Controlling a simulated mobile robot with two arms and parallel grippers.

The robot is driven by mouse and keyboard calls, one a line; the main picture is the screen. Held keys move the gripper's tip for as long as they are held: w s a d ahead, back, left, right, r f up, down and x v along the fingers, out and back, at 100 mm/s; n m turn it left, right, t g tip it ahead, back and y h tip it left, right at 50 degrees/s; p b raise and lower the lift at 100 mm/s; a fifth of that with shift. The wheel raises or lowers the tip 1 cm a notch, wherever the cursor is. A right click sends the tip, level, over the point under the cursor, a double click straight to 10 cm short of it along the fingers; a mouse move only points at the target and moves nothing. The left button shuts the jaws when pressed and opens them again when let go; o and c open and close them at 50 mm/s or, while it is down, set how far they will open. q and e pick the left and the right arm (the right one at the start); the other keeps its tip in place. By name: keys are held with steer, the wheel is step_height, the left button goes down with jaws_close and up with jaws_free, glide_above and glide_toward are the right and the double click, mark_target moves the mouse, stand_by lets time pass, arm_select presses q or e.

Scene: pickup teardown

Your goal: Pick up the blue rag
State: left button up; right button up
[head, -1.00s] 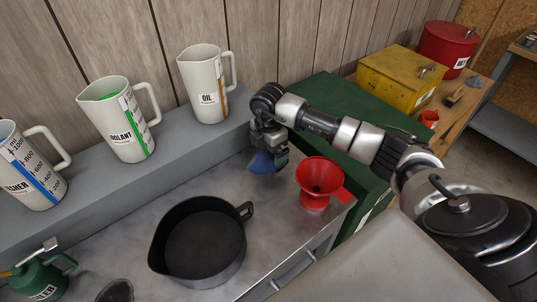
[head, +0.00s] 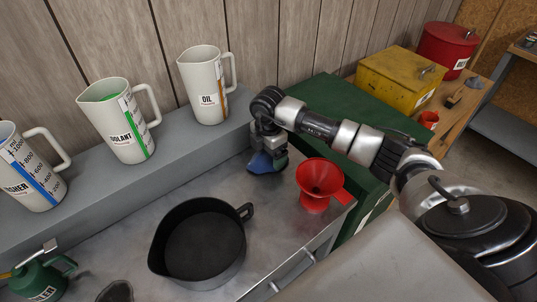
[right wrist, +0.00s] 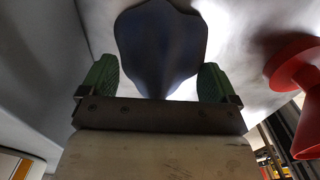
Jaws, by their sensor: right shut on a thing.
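The blue rag (head: 264,162) is at the far end of the grey metal bench top, left of the red funnel. My right gripper (head: 268,153) points down onto it and is shut on it. In the right wrist view the blue rag (right wrist: 161,45) sits between the two green fingertips of my right gripper (right wrist: 160,85), its narrow part toward the palm. I cannot tell whether the rag still touches the bench. My left gripper is not in view.
The red funnel (head: 320,182) stands close right of my gripper. A black drain pan (head: 200,245) lies nearer. White jugs marked oil (head: 204,88) and coolant (head: 118,120) stand on the grey ledge (head: 165,160) behind. A green cabinet (head: 325,100) is at right.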

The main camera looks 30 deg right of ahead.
step_height(320, 180, up, 3)
steer(key=shift+f+b, duration=0.1)
steer(key=shift+b, duration=0.25)
steer(key=s+d+r+b, duration=0.2)
steer(key=s+d+r, duration=0.3)
steer(key=d, duration=0.5)
step_height(320, 180, up, 2)
steer(key=shift+s+d+r+b, duration=0.15)
steer(key=shift+d+r+b, duration=0.1)
steer(key=shift+b, duration=0.05)
